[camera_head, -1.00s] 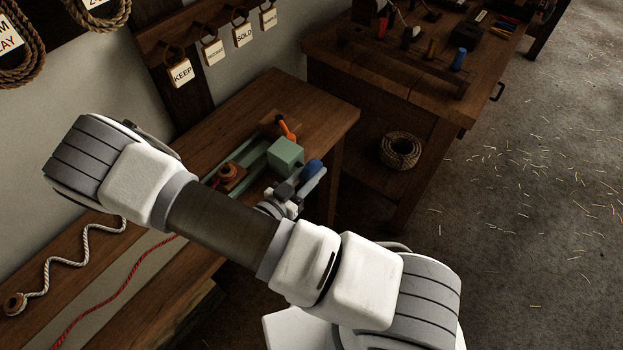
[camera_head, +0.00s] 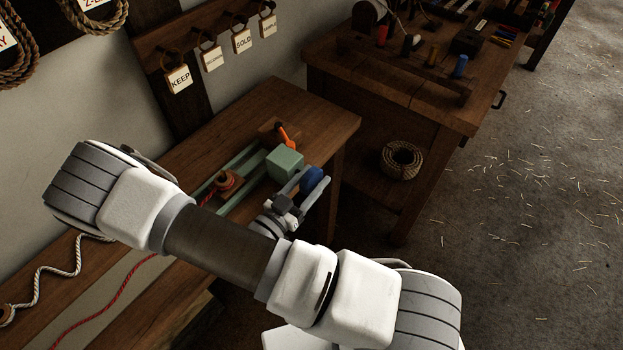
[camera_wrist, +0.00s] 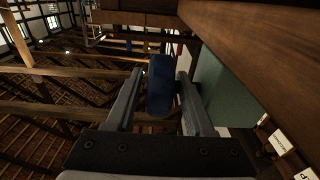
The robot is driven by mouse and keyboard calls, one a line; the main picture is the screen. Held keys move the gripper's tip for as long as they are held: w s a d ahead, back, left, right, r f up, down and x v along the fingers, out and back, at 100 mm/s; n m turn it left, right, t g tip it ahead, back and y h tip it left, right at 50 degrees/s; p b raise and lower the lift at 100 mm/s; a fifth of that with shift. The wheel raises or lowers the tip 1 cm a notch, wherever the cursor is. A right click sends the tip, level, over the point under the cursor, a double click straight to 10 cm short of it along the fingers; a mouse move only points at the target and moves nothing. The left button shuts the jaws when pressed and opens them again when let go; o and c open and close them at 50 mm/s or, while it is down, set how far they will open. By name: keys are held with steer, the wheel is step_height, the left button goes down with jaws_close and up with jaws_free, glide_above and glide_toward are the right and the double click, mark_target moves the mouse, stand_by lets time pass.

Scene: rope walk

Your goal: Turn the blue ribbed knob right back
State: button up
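The blue knob (camera_head: 313,182) sits on the near right end of the pale green device on the wooden bench, beside the green block (camera_head: 285,163). My gripper (camera_head: 304,187) reaches it from the front, below the block. In the wrist view the dark blue knob (camera_wrist: 161,85) stands between the two grey fingers of my gripper (camera_wrist: 160,78). The fingers are apart, one on each side of it. A gap shows on the left; on the right the finger is very close, and I cannot tell if it touches. The knob's ribs are too dark to make out.
An orange handle (camera_head: 283,136) stands behind the green block. A brown spool (camera_head: 224,182) with red rope sits on the rails to the left. White rope (camera_head: 62,271) lies farther left. A second bench (camera_head: 420,95) stands behind, with a rope coil (camera_head: 401,160) on its lower shelf.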

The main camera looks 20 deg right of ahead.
steer(key=shift+a, duration=0.1)
steer(key=v, duration=1.7)
steer(key=shift+s+a, duration=0.1)
steer(key=shift+s, duration=0.1)
steer(key=shift+a+f, duration=0.1)
